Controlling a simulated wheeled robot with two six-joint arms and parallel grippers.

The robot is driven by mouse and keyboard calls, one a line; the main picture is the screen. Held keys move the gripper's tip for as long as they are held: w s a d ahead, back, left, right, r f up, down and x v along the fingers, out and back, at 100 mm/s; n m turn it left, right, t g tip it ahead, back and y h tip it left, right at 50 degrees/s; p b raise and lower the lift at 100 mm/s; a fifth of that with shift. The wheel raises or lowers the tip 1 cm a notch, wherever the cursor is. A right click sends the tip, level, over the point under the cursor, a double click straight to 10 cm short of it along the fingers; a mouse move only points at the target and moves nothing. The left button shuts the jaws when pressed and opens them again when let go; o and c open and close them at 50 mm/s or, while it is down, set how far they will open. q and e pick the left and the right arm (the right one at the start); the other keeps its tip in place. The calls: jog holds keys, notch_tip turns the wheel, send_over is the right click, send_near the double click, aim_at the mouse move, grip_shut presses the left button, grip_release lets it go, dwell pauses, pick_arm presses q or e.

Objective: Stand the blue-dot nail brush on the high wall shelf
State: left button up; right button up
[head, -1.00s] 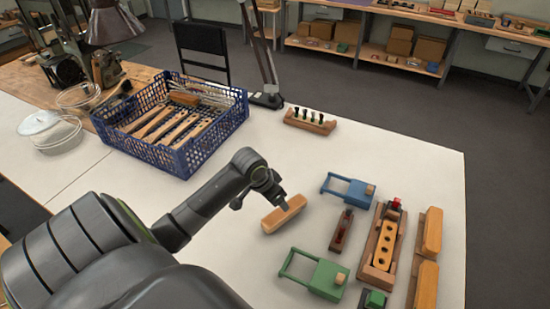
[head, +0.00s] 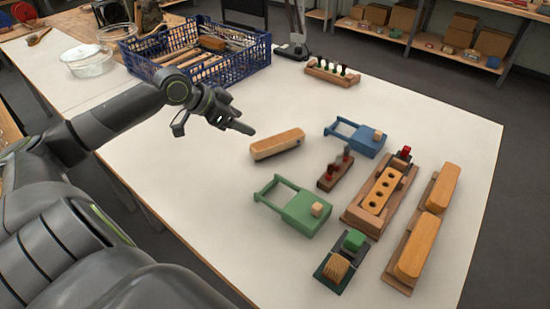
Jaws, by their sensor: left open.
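A light wooden brush block (head: 276,145) lies on the white table, with a small dark spot on its right end; I cannot make out the spot's colour for sure. Its underside is hidden, so bristles do not show. My left gripper (head: 240,124) is open and empty, up and to the left of this block and apart from it. My right gripper is not in view. No high wall shelf can be made out in this view.
A green frame tool (head: 303,213), a blue one (head: 362,142), a wooden holed jig (head: 377,194) and a tray with two wooden blocks (head: 399,272) stand right of the block. A blue crate (head: 190,73) stands behind. The table's left front is bare.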

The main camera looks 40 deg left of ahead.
pick_arm(q)
send_near(277, 140)
jog(key=x, duration=0.5)
jog(key=shift+d+r, duration=0.1)
jog(key=shift+d, duration=0.15)
jog(key=shift+a+x, duration=0.15)
jog(key=shift+x, duration=1.3)
jog(key=shift+a+x, duration=0.15)
jog(key=shift+x, duration=1.3)
jog(key=c, duration=1.3)
